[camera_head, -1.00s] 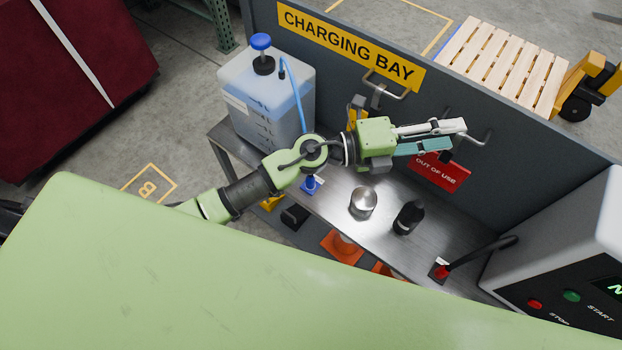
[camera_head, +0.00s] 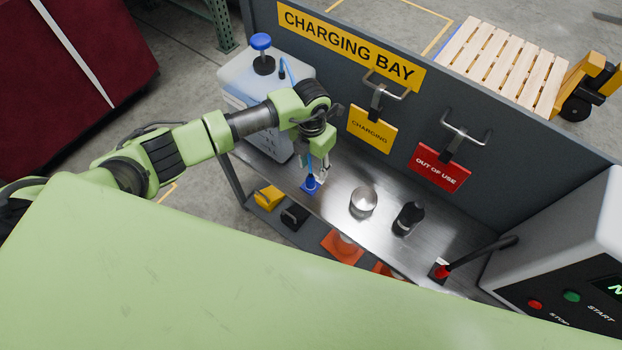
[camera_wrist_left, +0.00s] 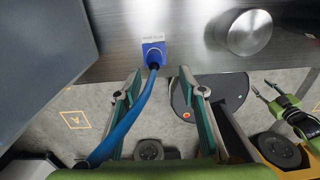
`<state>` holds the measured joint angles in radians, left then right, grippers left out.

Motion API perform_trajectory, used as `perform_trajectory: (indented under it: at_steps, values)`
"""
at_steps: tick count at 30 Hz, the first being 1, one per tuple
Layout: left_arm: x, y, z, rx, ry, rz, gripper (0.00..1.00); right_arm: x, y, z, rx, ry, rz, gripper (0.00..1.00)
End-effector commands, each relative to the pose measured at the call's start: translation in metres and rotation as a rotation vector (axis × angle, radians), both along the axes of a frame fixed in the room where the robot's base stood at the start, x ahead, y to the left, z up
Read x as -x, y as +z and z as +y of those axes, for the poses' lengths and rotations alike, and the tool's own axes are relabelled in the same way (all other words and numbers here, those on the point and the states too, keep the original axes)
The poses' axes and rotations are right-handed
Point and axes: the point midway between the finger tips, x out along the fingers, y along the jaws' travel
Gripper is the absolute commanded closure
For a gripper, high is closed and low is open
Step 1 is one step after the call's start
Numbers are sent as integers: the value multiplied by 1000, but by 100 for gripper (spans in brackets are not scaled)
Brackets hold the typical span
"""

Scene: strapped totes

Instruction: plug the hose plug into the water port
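The blue hose plug (camera_head: 311,185) sits at the bench's front edge, by a small white label. In the left wrist view the plug (camera_wrist_left: 153,52) has its blue hose (camera_wrist_left: 125,122) running down to the left. My left gripper (camera_head: 318,163) points down just above the plug. In its wrist view the left gripper (camera_wrist_left: 160,78) is open, with the hose passing near the left finger and nothing held. My right gripper (camera_wrist_left: 262,87) shows small at the right of that view, its fingers apart and empty. I cannot make out the water port.
A water container (camera_head: 240,80) stands on the bench's left end. A metal cylinder (camera_head: 363,201) and a black bottle-like object (camera_head: 408,218) stand right of the plug. A red plug (camera_head: 440,270) and a control box (camera_head: 570,250) are farther right. Yellow (camera_head: 369,130) and red signs (camera_head: 440,167) hang on the panel.

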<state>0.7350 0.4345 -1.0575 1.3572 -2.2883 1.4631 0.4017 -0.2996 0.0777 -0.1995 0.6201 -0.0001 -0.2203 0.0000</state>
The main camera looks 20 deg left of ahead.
Motion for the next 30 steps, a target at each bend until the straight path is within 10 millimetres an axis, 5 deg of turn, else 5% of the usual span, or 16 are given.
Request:
perform_trajectory:
  at_steps: [17,30]
  values:
    - [-1,-4,9,-29,4,2,62,0,-3,-1,1,1,0,60]
    - [-1,-55,9,-29,5,3,62,0,-43,-3,3,2,0,60]
